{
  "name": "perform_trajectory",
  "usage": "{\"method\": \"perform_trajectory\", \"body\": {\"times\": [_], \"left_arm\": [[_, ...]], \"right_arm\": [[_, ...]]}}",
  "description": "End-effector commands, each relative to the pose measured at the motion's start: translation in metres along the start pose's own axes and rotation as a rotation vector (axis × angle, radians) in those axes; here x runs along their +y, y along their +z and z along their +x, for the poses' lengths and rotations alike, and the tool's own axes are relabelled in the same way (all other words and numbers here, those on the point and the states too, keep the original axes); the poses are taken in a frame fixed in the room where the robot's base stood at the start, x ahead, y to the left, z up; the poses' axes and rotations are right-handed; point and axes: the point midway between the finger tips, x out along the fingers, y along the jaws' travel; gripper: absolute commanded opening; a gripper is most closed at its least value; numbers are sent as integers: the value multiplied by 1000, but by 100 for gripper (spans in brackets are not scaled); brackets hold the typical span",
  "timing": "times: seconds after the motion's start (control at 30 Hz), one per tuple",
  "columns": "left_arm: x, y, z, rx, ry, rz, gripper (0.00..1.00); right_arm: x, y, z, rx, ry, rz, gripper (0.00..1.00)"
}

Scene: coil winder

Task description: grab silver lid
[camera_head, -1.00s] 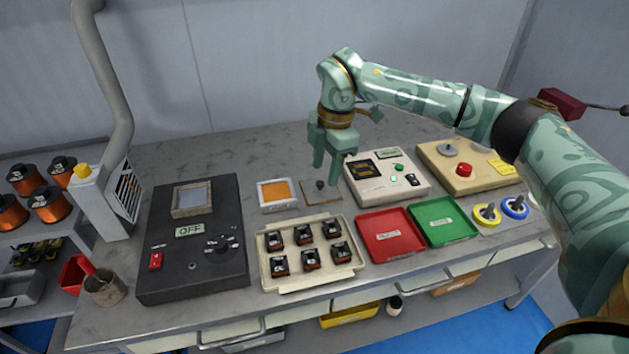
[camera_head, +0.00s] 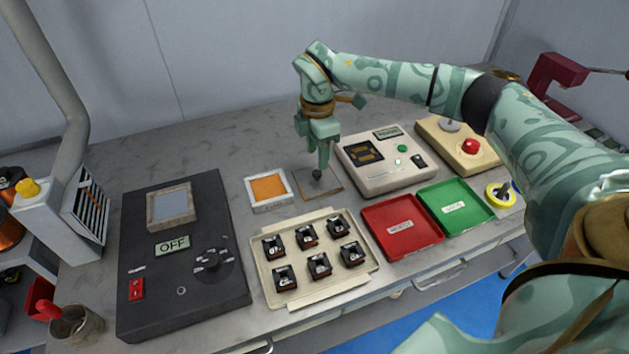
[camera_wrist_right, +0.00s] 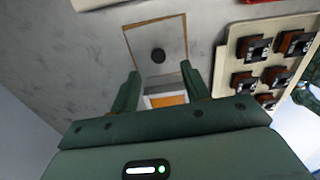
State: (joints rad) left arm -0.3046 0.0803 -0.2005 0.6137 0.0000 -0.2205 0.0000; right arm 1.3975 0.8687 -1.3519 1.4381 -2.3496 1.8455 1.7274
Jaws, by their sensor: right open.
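The silver lid (camera_head: 332,186) is a flat square grey plate with a brown edge and a dark round knob (camera_head: 317,174). It lies on the grey bench, between the orange-windowed white box and the cream meter. My right gripper (camera_head: 322,160) points down above the lid, its fingers close to the knob and partly covering the lid. In the right wrist view, the lid (camera_wrist_right: 170,35) and its knob lie just beyond the two parted fingers (camera_wrist_right: 158,80). Nothing is between the fingers. My left gripper is not in view.
The orange-windowed box (camera_head: 268,189) is close on the lid's left, and the cream meter (camera_head: 385,160) on its right. A tray of black parts (camera_head: 280,300), a red tray (camera_head: 395,235) and a green tray (camera_head: 455,212) stand in front. The bench behind is clear.

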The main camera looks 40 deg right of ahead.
Motion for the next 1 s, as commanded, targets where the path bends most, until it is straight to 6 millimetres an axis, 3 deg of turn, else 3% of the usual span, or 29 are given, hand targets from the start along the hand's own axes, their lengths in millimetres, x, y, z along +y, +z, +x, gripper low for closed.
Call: {"method": "perform_trajectory", "body": {"times": [0.23,0.47,0.7,0.73,0.9,1.0], "left_arm": [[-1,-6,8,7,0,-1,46],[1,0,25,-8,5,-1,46],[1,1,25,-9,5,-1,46],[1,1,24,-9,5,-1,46],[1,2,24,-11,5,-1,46],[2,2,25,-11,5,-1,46]], "right_arm": [[1,0,19,0,-1,0,46],[4,0,58,0,-4,-1,46],[4,0,59,1,1,0,46],[4,0,59,1,1,0,44],[4,0,59,1,1,0,0],[4,0,59,1,1,0,0]]}}
